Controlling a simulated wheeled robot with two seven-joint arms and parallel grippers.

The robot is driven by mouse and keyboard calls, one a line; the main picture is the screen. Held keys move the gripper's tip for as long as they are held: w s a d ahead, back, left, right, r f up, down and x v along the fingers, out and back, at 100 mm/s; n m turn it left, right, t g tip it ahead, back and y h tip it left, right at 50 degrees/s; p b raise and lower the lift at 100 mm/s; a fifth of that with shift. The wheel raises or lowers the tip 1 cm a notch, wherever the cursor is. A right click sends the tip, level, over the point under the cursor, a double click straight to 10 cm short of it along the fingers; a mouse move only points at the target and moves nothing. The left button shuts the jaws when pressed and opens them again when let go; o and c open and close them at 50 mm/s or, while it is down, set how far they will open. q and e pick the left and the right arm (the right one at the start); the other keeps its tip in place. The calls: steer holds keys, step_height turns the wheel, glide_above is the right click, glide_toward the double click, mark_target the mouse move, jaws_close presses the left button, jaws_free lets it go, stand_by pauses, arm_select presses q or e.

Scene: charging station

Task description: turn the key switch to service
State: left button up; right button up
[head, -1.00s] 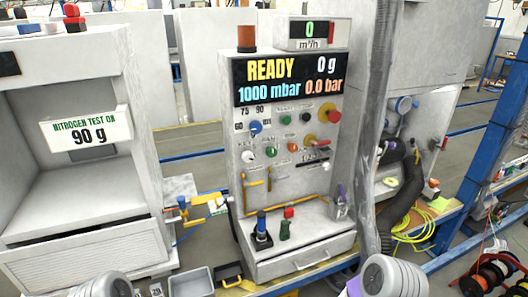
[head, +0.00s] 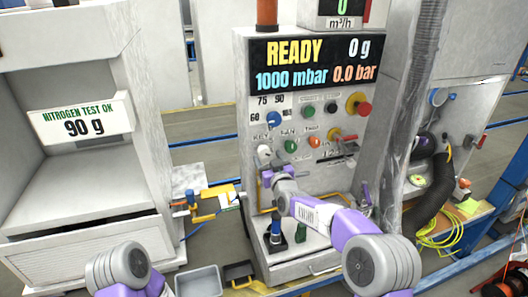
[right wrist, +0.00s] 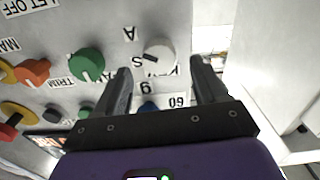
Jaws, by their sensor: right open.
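The key switch (head: 264,151) is a round white-grey knob at the left of the panel, under the word KEY. In the right wrist view the key switch (right wrist: 160,54) sits beyond and roughly between my fingertips, with letters A and S beside it; that view is upside down. My right gripper (head: 268,172) is just below the knob in the head view. In the right wrist view my right gripper (right wrist: 162,75) is open and empty, and appears apart from the knob. Only my left arm shows at the bottom left; its gripper is out of view.
A green knob (head: 291,146) and an orange knob (head: 312,139) sit right of the key switch. A blue selector (head: 274,119) is above it. A blue-topped lever (head: 275,234) stands on the ledge below. A corrugated hose (head: 410,120) hangs to the right.

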mark_target(265, 153)
steer(key=shift+x, duration=2.5)
steer(key=shift+f, duration=0.1)
steer(key=shift+c, duration=0.3)
steer(key=c, duration=1)
